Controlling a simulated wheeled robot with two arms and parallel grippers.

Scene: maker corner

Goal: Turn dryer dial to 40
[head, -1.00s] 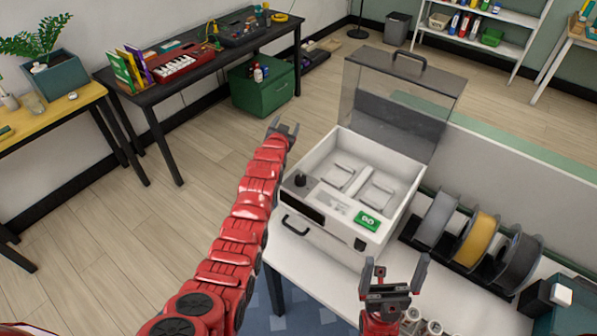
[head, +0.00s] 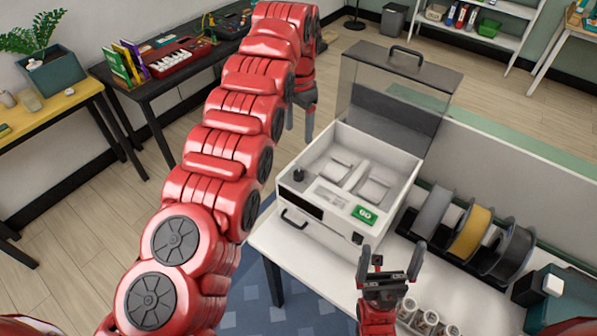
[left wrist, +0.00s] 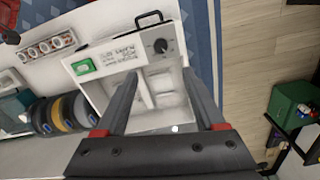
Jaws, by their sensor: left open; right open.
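The white dryer (head: 340,235) stands on a white table with its tinted lid (head: 395,95) raised. Its black dial (head: 298,174) is at the left of the front panel, and it also shows in the left wrist view (left wrist: 161,46). The dial's number marks are too small to read. My left gripper (head: 300,134) is open and empty, pointing down above and behind the dial, apart from it. In the left wrist view my fingers (left wrist: 160,73) spread on either side below the dial. My right gripper (head: 393,252) is open and empty, in front of the dryer's right side.
A green button label (head: 364,214) and a front handle (head: 294,219) are on the dryer. Filament spools (head: 470,235) stand to its right, with small jars (head: 425,318) near the table front. A dark workbench (head: 150,90) is behind my left arm.

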